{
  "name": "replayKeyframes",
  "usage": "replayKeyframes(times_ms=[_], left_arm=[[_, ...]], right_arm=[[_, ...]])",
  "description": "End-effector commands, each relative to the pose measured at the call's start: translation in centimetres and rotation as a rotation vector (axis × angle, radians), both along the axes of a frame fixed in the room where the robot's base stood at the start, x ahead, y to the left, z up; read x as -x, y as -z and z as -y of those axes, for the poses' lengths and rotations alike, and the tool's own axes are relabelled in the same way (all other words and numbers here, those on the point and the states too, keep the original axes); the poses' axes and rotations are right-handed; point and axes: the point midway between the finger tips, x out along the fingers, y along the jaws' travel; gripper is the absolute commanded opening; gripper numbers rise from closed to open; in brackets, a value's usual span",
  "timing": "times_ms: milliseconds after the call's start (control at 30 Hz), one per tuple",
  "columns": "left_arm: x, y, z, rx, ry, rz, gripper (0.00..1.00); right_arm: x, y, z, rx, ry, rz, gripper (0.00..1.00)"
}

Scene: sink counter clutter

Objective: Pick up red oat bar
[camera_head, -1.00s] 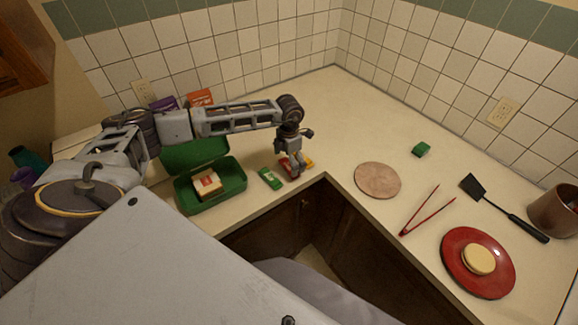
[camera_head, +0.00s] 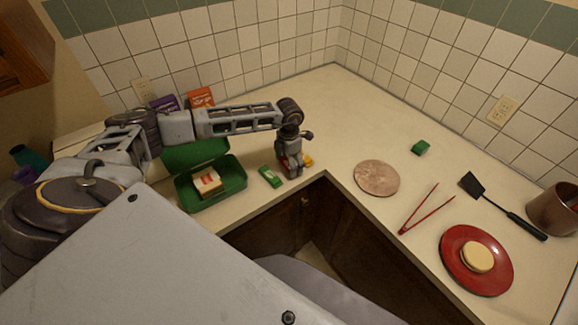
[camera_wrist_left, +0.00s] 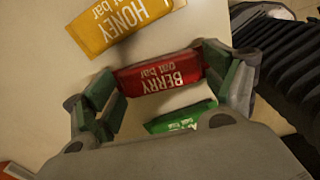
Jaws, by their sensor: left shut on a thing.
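The red oat bar (camera_wrist_left: 160,75), marked "BERRY oat bar", lies between the two fingers of my left gripper (camera_wrist_left: 163,88) in the left wrist view. The fingers are shut on its two ends. In the head view my left gripper (camera_head: 291,172) points down at the counter near its front edge, and it mostly hides the red bar. A yellow honey oat bar (camera_wrist_left: 120,22) lies just beyond the red bar; it also shows in the head view (camera_head: 308,160). A green packet (camera_wrist_left: 180,118) lies on the near side, apart from the red bar. My right gripper is not in view.
An open green lunch box (camera_head: 236,178) with a sandwich (camera_head: 207,183) stands left of the green packet. A round board (camera_head: 377,178), red tongs (camera_head: 425,212), a red plate (camera_head: 463,278) and a black spatula (camera_head: 505,210) lie to the right. The counter behind the gripper is clear.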

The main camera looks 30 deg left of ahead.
Motion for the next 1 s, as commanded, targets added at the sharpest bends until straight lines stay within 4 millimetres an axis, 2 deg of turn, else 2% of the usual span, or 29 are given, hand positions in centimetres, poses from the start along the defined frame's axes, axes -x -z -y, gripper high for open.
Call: replayKeyframes(times_ms=[267, 467, 667, 1000], left_arm=[[0.0, -0.1, 0.0, 0.000, 0.000, 0.001, 0.65], [-0.1, -1.0, 0.0, 0.000, -0.001, 0.002, 0.65], [-0.1, -3.2, 0.0, 0.000, -0.001, 0.003, 0.65], [-0.1, -8.1, 0.0, 0.000, 0.000, 0.003, 0.65]], right_arm=[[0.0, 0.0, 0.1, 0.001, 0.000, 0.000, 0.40], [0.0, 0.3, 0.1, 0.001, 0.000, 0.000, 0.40], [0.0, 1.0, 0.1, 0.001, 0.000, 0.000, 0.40], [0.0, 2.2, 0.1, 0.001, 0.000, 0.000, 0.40]])
